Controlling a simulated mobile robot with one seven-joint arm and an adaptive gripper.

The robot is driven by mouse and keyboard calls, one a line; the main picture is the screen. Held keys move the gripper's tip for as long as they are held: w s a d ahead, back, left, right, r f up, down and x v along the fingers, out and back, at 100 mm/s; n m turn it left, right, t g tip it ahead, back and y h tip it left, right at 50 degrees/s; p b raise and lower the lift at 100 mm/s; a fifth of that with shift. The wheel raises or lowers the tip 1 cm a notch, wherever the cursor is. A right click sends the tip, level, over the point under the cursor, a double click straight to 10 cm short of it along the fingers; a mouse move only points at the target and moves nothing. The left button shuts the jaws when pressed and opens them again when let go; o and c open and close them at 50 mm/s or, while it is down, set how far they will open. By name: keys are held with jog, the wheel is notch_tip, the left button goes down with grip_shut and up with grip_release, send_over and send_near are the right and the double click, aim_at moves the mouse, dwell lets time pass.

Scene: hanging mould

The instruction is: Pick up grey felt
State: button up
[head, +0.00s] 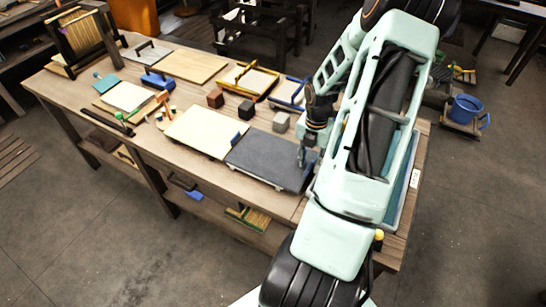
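The grey felt (265,158) is a flat dark grey sheet near the front edge of the workbench. It seems to lie on a thin board. My gripper (301,162) points down at the felt's right part, close to its right edge. My arm hides part of the gripper and the bench on the right. I cannot tell whether the fingertips touch the felt, or whether they are open or shut.
A cream sheet (205,132) lies directly left of the felt. Small dark blocks (246,109), a grey block (281,122) and a yellow-handled frame (249,80) stand behind it. A blue bucket (467,109) is on the floor at right.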

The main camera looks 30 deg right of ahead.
jog(key=shift+f, duration=0.35)
jog(key=shift+c, duration=0.3)
grip_shut()
